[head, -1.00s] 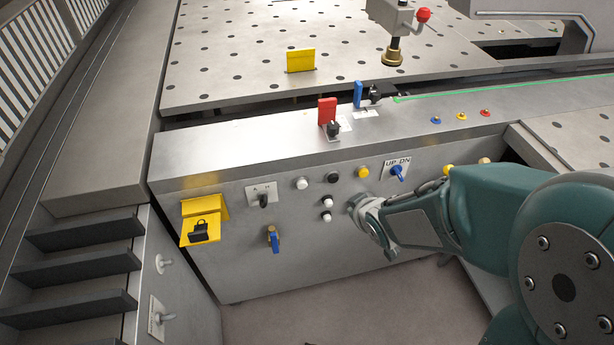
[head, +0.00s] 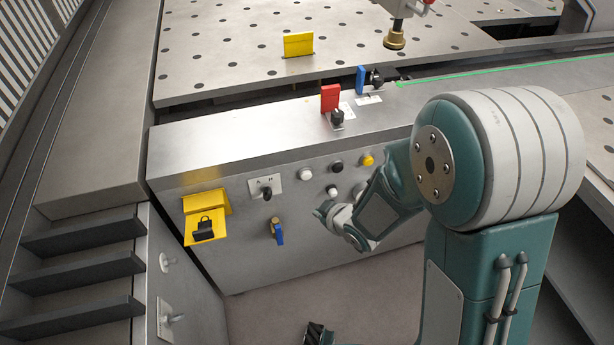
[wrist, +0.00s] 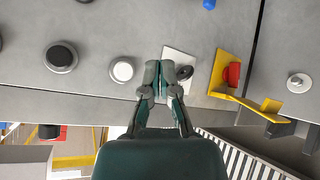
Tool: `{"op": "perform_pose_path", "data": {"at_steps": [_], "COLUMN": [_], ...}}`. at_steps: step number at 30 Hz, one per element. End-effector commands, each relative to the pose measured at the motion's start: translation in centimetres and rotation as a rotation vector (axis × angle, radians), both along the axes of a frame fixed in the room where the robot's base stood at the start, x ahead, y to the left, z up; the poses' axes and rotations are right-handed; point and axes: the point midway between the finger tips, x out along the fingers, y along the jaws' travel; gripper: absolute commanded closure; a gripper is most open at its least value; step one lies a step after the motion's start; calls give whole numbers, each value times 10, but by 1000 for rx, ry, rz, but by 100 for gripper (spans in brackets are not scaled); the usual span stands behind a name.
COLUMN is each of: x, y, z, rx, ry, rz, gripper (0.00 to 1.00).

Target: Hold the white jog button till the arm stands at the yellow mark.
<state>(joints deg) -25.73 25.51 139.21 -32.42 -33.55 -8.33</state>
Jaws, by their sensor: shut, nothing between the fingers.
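A round white button (head: 305,174) sits on the grey front panel, between a selector plate (head: 267,187) and a black button (head: 337,167). In the wrist view the white button (wrist: 122,69) is just left of my fingertips, with the selector plate (wrist: 178,60) partly behind them. My gripper (head: 322,212) is shut and empty in front of the panel, not visibly pressing anything. More white buttons (head: 332,191) show right of it, partly hidden by my arm. A yellow upright plate (head: 298,44) stands on the perforated table. Which white button is the jog button I cannot tell.
A yellow bracket (head: 221,199) with a black padlock juts out at the left. A blue-handled valve (head: 278,232) is below the selector. A brass-footed spindle (head: 395,38) hangs over the table.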

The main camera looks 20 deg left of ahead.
Motion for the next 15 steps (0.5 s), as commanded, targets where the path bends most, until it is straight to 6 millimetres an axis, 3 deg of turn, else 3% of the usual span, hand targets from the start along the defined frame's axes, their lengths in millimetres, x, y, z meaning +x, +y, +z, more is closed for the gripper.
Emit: {"op": "perform_pose_path", "data": {"at_steps": [15], "x": [54], "y": [32], "z": [0], "rx": [1], "ry": [-2], "rz": [-1], "gripper": [100]}}
